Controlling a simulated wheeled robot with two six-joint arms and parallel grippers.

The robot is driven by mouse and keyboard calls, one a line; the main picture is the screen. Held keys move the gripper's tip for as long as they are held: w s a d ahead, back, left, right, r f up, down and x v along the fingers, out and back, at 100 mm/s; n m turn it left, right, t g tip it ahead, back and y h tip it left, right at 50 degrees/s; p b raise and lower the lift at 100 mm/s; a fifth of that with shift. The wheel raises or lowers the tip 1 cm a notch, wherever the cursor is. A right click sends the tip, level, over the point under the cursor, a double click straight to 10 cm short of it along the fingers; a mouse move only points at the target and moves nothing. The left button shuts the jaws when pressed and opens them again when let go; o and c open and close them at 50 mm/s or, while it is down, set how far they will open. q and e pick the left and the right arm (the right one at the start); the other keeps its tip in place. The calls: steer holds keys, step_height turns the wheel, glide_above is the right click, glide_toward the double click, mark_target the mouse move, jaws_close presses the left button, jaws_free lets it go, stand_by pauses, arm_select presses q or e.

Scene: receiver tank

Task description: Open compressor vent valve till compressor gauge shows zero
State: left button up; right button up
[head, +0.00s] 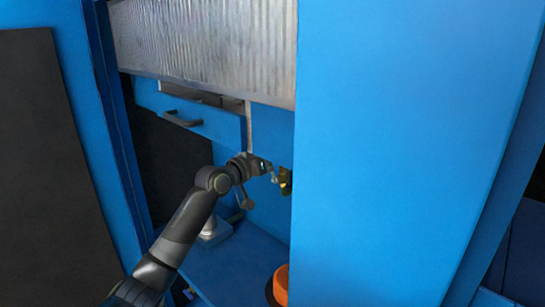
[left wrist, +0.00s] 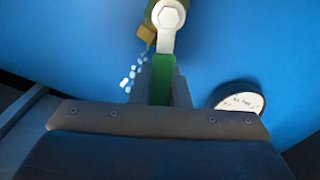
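The brass vent valve (left wrist: 150,22) is at the top middle of the left wrist view, with a hex bolt on its pale lever. The lever's green handle (left wrist: 163,78) runs down between the fingers of my left gripper (left wrist: 163,88), which appear closed on both its sides. In the head view my left gripper (head: 268,168) is at the yellowish valve (head: 285,182), partly hidden by a blue panel. A round white gauge (left wrist: 241,100) is right of the gripper in the left wrist view, its lower part hidden; I cannot read its needle. My right gripper is not in view.
A large blue panel (head: 400,150) blocks the right of the head view. A blue drawer front (head: 215,125) with a dark handle and a ribbed metal sheet (head: 205,40) are above my arm. An orange part (head: 281,284) is low beside the panel.

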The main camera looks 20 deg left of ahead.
arm_select(q)
steer(key=o, duration=0.4)
